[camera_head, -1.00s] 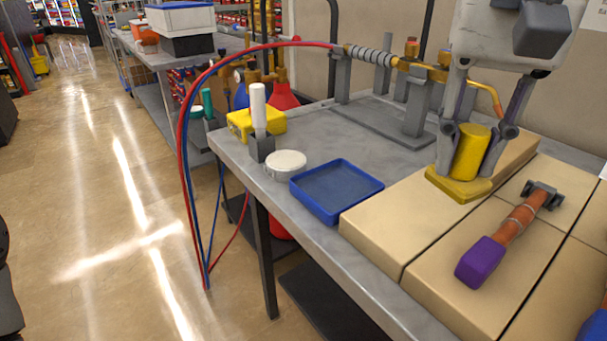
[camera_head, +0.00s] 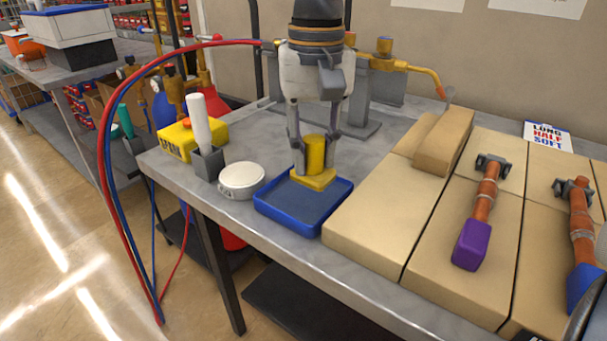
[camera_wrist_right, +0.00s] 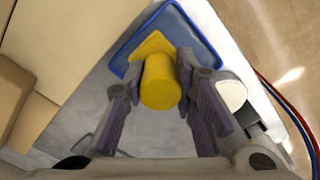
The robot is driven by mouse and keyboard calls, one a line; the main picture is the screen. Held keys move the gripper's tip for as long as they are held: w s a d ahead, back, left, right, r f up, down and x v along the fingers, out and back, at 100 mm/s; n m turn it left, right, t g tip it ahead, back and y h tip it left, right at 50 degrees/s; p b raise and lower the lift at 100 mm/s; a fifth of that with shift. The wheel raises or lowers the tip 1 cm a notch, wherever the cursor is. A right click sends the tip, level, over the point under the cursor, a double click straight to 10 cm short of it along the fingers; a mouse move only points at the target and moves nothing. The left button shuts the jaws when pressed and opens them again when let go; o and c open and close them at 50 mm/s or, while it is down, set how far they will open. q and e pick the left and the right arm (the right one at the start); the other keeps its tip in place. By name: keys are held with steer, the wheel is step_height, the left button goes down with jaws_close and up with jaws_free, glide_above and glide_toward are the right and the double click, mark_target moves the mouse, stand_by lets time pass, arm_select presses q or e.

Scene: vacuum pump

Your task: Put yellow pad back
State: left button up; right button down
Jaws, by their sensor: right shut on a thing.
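The yellow pad (camera_head: 315,155) has a cylindrical grip on a flat, roughly square base. My right gripper (camera_head: 315,140) is shut on the cylinder, one finger on each side, with the base pointing down. The blue tray (camera_head: 288,222) lies on the grey table, and the pad's base overlaps its back part in the head view. I cannot tell whether the base touches the tray. The right wrist view shows the pad (camera_wrist_right: 160,80) between the fingers, with the tray (camera_wrist_right: 125,48) beyond it. My left gripper is not in view.
A round white container (camera_head: 241,180), a white cylinder in a grey holder (camera_head: 207,163) and a yellow box (camera_head: 180,140) stand left of the tray. Beige blocks (camera_head: 375,215) lie to its right, with purple-ended (camera_head: 472,245) and blue-ended tools on them. Red and blue hoses hang at the left.

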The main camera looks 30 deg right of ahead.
steer(key=w+f, duration=0.2)
steer(key=f, duration=0.1)
steer(key=shift+w, duration=0.25)
steer(key=shift+f, duration=1.65)
steer(key=c, duration=1.3)
jaws_free()
steer(key=shift+r, duration=0.1)
step_height(320, 180, up, 12)
steer(key=shift+r, duration=0.1)
